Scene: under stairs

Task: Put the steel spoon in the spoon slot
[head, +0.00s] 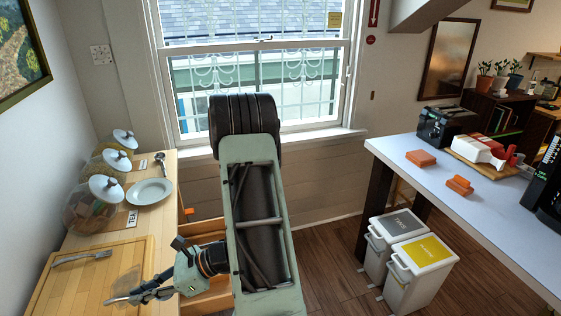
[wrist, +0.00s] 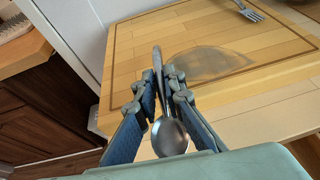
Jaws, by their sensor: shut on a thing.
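The steel spoon (wrist: 170,137) is held between the fingers of my gripper (wrist: 163,85) in the wrist view. Its bowl is nearest the camera and its thin handle points away over the cutting board. In the head view, my gripper (head: 148,293) is shut on it near the right edge of the wooden cutting board (head: 62,300), and the spoon (head: 120,299) shows only small beyond the fingertips. Open wooden drawers (head: 207,240) show below the counter, partly hidden by my arm. I cannot make out a spoon slot.
A fork (head: 82,258) lies on the board. A white plate (head: 150,192), a dark spoon-like utensil (head: 161,159) and several glass jars (head: 92,205) stand farther back. A grey rounded patch (wrist: 208,63) shows on the board. Two bins (head: 421,268) stand at right by the blue-grey table.

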